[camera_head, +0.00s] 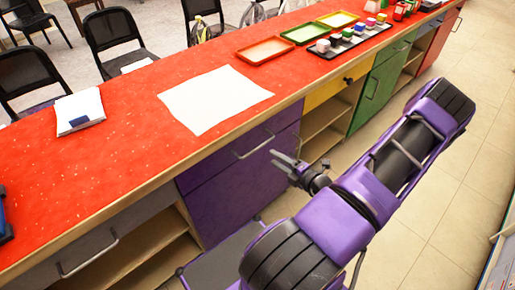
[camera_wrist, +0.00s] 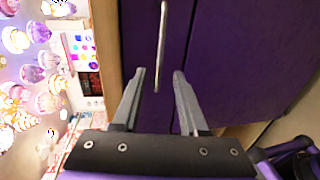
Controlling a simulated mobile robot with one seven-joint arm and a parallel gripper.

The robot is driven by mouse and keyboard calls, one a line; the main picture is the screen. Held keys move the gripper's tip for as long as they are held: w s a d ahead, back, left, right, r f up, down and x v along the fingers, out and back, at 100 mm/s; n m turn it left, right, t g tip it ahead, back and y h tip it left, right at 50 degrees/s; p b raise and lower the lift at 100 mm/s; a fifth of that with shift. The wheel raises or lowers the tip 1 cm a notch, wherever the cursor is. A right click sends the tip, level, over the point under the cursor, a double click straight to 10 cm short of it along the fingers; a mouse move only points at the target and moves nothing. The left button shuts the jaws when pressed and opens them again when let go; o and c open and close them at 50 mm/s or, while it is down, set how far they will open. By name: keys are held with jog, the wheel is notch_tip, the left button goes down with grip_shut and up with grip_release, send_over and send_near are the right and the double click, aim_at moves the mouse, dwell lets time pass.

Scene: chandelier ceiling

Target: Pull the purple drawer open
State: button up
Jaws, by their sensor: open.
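The purple drawer (camera_head: 215,175) is set under the red counter, with a wide purple panel below it, and looks shut. Its silver bar handle (camera_head: 253,145) runs along its front. My gripper (camera_head: 274,160) is open and empty, just in front of the purple front and slightly below the handle's right part. In the wrist view the handle (camera_wrist: 161,40) runs upright, and its lower end shows between my two open fingers (camera_wrist: 160,74). I cannot tell how far the fingertips are from it in depth, and I see no grasp.
The red counter (camera_head: 120,130) holds a white sheet (camera_head: 214,98), trays and paint jars. A yellow drawer (camera_head: 322,93) and open shelves stand right of the purple unit. A grey drawer (camera_head: 90,245) is to the left. Tiled floor (camera_head: 440,200) is clear at right.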

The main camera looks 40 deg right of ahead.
aim_at(258, 147)
jog(key=x, duration=1)
jog(key=shift+a+b, duration=0.1)
jog(key=shift+b, duration=0.3)
grip_shut()
dwell(0.8)
